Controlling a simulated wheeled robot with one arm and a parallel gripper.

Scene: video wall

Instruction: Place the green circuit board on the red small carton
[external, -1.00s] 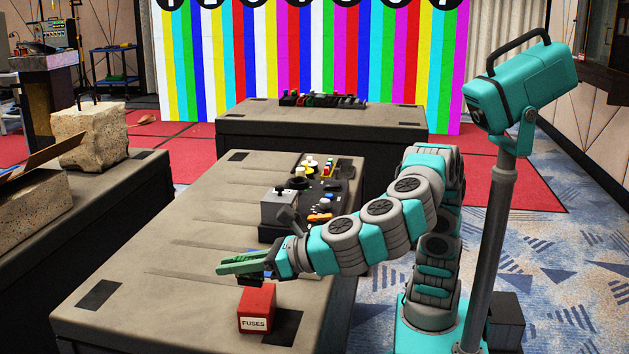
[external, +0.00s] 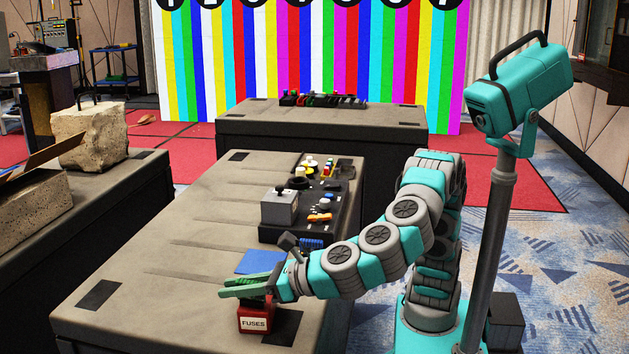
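The green circuit board (external: 236,291) is in my gripper (external: 262,287) in the external view, lying roughly flat with its free end pointing left. My gripper appears shut on the board, with a dark finger across its top. The red small carton (external: 254,318), labelled FUSES, stands upright on the near end of the table, directly below the board. The board and gripper hide most of the carton's top. I cannot tell whether the board touches it.
The carton stands on a long grey-brown table (external: 175,275). A blue sheet (external: 262,261) lies just behind my gripper. A grey box (external: 279,208) and a dark panel with small coloured parts (external: 325,185) lie farther back. The table's left side is clear.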

